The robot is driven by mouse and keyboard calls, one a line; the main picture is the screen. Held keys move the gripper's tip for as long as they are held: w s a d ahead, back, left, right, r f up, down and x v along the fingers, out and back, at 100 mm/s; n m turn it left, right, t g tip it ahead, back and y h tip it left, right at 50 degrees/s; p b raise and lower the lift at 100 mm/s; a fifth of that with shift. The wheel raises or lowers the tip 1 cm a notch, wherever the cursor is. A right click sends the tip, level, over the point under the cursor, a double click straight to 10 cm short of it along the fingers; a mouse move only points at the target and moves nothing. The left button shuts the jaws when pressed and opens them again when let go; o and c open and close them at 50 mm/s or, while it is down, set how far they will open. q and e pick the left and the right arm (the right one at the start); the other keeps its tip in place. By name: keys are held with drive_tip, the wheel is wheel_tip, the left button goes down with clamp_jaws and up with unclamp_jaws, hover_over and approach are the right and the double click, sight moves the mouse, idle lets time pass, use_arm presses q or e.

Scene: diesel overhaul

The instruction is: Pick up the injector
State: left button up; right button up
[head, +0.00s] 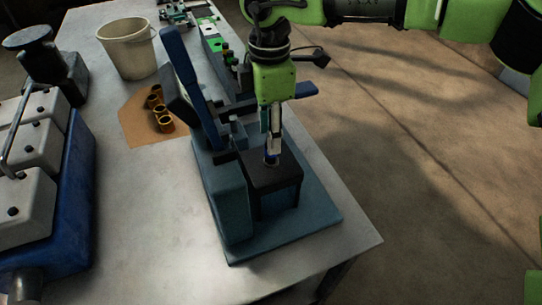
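The injector seems to be the slim silver part with a blue lower end (271,159), upright at the top of the small black block (275,178) on the blue test stand (228,196). My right gripper (271,146) comes down from above, right over that block, with its fingers around or beside the slim part. The fingers are small and partly merge with it, so I cannot tell whether they grip it. My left gripper is not in view.
The stand has a tall blue lever (187,68) left of my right gripper. Brass rings (158,107) lie on a brown sheet (139,117), with a white bucket (128,50) behind. A blue and white engine (45,190) fills the left. The metal table's (150,215) front is clear.

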sight(270, 161)
drive_tip(key=shift+s+f+p, duration=0.1)
drive_tip(key=shift+f+p, duration=0.35)
wheel_tip(270, 161, down, 4)
drive_tip(key=shift+f+p, duration=0.2)
drive_tip(key=shift+p, duration=1)
drive_tip(key=shift+f, duration=0.2)
drive_tip(key=shift+r, duration=0.1)
clamp_jaws()
